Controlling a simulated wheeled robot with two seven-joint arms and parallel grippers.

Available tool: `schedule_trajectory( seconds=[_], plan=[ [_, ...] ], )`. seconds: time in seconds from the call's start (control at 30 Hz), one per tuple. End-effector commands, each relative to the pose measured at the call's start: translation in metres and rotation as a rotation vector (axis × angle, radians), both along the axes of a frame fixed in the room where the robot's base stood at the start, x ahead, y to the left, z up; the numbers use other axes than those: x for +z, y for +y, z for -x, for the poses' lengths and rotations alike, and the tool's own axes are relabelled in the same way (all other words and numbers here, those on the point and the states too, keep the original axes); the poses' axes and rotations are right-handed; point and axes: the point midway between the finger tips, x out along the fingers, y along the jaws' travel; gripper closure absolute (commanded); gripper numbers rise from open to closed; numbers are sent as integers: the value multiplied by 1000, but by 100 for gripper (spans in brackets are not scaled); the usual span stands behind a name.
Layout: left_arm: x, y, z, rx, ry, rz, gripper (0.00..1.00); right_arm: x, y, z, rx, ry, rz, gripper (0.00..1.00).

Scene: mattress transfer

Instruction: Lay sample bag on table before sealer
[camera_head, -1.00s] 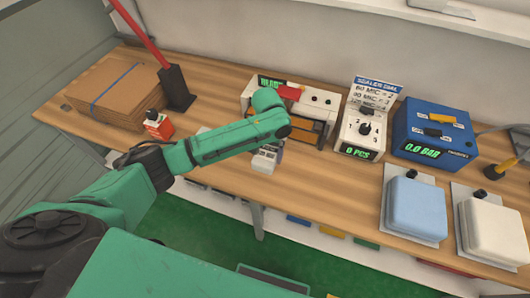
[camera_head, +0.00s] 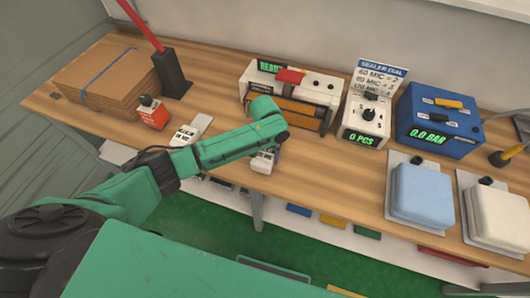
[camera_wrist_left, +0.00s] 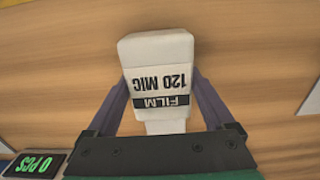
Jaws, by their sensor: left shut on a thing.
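My left gripper (camera_wrist_left: 160,98) is shut on a white sample bag (camera_wrist_left: 158,52) with a black label reading "FILM 120 MIC". Its fingers grip the bag's two sides in the left wrist view, over bare wood. In the head view the bag (camera_head: 263,162) shows just below the end of my green arm, near the table's front edge. I cannot tell whether it touches the table (camera_head: 310,165). The sealer (camera_head: 291,95), white with a green display, red handle and orange-brown front, stands behind the bag. My right gripper is not in view.
A sealer dial box (camera_head: 366,125) and a blue gauge box (camera_head: 437,120) stand to the right. Blue (camera_head: 423,192) and cream (camera_head: 499,208) pads lie farther right.

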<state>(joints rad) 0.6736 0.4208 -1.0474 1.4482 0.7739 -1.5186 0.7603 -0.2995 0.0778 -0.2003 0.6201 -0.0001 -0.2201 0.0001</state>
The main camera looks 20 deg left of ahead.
Motion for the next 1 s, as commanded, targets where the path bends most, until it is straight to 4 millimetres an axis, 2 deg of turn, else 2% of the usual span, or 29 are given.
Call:
schedule_trajectory(
  seconds=[0.37,0.93,0.97,1.0],
  plan=[
    [-1,0,0,0,-1,0,76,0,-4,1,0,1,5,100],
    [-15,0,0,0,-1,0,76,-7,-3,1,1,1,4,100],
    [-15,0,0,0,-1,0,5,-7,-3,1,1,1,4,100],
    [-15,0,0,-1,-1,0,0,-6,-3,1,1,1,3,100]
  ],
)
